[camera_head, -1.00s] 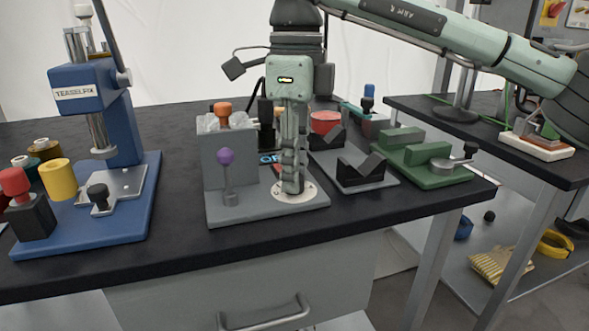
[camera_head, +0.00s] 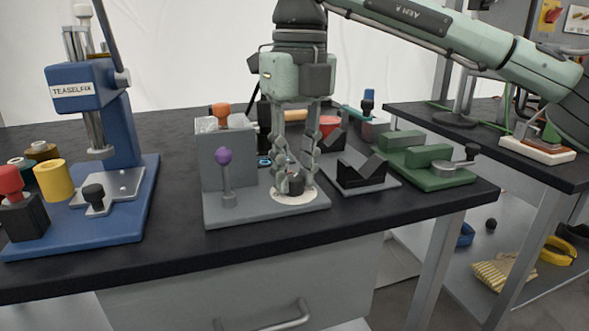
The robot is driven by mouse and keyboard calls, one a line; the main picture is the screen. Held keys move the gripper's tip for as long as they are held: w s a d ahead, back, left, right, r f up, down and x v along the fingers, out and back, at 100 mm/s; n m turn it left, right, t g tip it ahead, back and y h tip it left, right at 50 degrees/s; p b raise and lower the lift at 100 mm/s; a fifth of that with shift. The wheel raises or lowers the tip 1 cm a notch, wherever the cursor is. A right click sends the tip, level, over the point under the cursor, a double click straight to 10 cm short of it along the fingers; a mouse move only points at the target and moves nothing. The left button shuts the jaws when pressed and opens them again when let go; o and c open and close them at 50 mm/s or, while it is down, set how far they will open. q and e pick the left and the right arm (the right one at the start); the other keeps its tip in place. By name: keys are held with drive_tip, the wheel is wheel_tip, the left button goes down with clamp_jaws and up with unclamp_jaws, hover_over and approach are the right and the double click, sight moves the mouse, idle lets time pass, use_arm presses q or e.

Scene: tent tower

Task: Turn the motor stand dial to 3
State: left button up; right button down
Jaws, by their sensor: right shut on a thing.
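The grey motor stand (camera_head: 250,213) is on the black bench, with an upright plate and a purple-topped post (camera_head: 224,158) at its left. Its dial has a pale round scale plate (camera_head: 296,198) and a dark knob (camera_head: 296,184) on the right of the base. My right gripper (camera_head: 295,187) points straight down over the dial, one finger on each side of the knob, shut on it. The scale marks and the number the knob points to are too small and partly hidden to read. My left gripper is not in view.
A blue press (camera_head: 125,125) stands left, with a yellow cylinder (camera_head: 56,180) and a red-topped block (camera_head: 20,215) by it. A dark V-block fixture (camera_head: 362,176) and a green vise (camera_head: 440,175) stand right of the dial. The bench's front strip is clear.

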sight(297, 177)
idle(0.4)
drive_tip(key=c, duration=1.3)
unclamp_jaws()
drive_tip(key=shift+r, duration=0.1)
drive_tip(key=r, duration=1.2)
drive_tip(key=shift+w+d, duration=0.1)
drive_tip(key=shift+d, duration=0.1)
